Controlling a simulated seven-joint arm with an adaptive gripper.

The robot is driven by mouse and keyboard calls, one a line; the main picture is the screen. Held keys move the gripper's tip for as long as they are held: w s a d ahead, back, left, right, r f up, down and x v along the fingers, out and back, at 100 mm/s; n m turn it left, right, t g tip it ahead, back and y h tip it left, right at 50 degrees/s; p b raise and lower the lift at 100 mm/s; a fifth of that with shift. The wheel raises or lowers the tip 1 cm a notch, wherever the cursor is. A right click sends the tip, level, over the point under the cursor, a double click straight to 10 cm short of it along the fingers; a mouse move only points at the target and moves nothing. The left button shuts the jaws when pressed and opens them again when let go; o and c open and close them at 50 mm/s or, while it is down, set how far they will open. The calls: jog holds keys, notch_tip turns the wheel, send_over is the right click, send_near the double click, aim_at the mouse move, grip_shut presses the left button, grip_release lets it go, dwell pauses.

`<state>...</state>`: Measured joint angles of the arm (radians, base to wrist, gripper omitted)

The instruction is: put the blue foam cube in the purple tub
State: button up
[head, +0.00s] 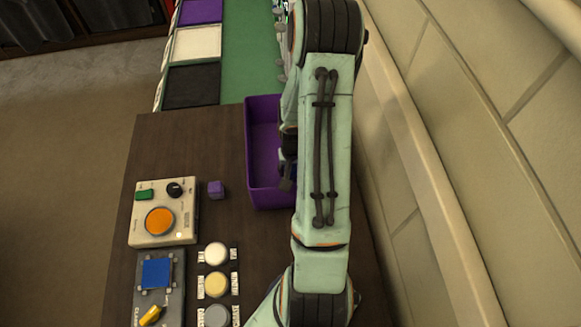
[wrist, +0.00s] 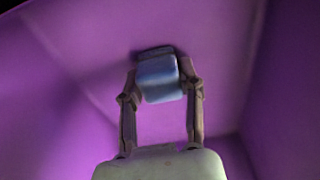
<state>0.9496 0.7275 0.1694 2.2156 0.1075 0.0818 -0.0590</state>
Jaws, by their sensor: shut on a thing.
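The purple tub (head: 266,190) stands on the dark table, partly hidden behind my arm in the head view. In the wrist view its purple inside (wrist: 70,90) fills most of the picture. My gripper (wrist: 160,82) is shut on the blue foam cube (wrist: 158,88), with a finger on each side of it. The cube shows against the tub's inside; I cannot tell whether it touches the tub. In the head view the cube is hidden, and my gripper (head: 287,170) shows only in part at the tub.
A beige box with an orange button (head: 160,221), a panel with a blue square (head: 157,273) and a strip of round buttons (head: 216,285) lie nearer. A tiled wall (head: 470,130) is at right.

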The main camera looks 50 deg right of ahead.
jog(key=o, duration=0.8)
notch_tip(320, 180, up, 12)
jog(key=s+a, duration=0.1)
jog(key=w+a+r+n, duration=0.1)
jog(key=a+r+n, duration=0.2)
jog(key=a+r, duration=0.5)
jog(key=s+a+r+n, duration=0.1)
jog(key=s+a+n, duration=0.1)
jog(key=a, duration=0.3)
jog(key=s+a+r+n+y, duration=0.1)
jog(key=s+a+n, duration=0.1)
jog(key=s+a, duration=0.2)
jog(key=s+a+r+n+g, duration=0.1)
jog(key=s+a+n, duration=0.2)
jog(key=a, duration=0.4)
jog(key=shift+s+r+y, duration=0.25)
jog(key=shift+r+y, duration=0.05)
jog(key=shift+y, duration=0.1)
